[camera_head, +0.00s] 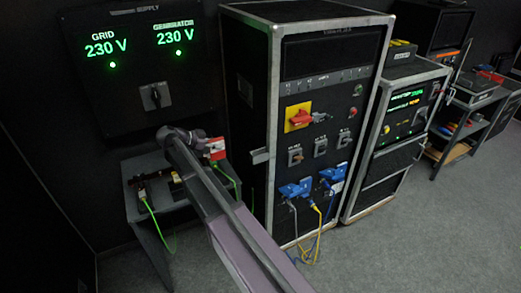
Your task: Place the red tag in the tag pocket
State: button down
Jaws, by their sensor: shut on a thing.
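My arm reaches up from the bottom of the picture to the small table at the left. My gripper (203,143) is small in the view and is shut on the red tag (215,145), which shows a white patch. The tag is held above the right part of the table, left of the tall black rack. I cannot clearly make out the tag pocket; a small grey plate (260,156) on the rack's left side may be it. The gripper's fingers are partly hidden by the arm and tag.
The tall rack (273,130) has a red switch (299,118) on a yellow plate and blue plugs (296,188) with hanging cables. A supply panel (140,65) is on the wall. The small table (135,203) holds green-cabled items. Grey floor (420,240) is clear at right.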

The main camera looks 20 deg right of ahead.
jog(key=d, duration=1.7)
jog(key=shift+w+d, duration=0.25)
jog(key=shift+d, duration=0.05)
jog(key=shift+d+f+b, duration=0.2)
jog(key=shift+f+b, duration=1.35)
jog(key=shift+b, duration=0.05)
jog(key=shift+f, duration=0.1)
notch_tip(320, 180, down, 3)
jog(key=b, duration=0.3)
jog(key=shift+f, duration=0.1)
jog(key=shift+d+f+b, duration=0.15)
jog(key=shift+f+b, duration=0.1)
jog(key=shift+b, duration=0.2)
jog(key=shift+f, duration=0.15)
jog(key=c, duration=0.6)
grip_release()
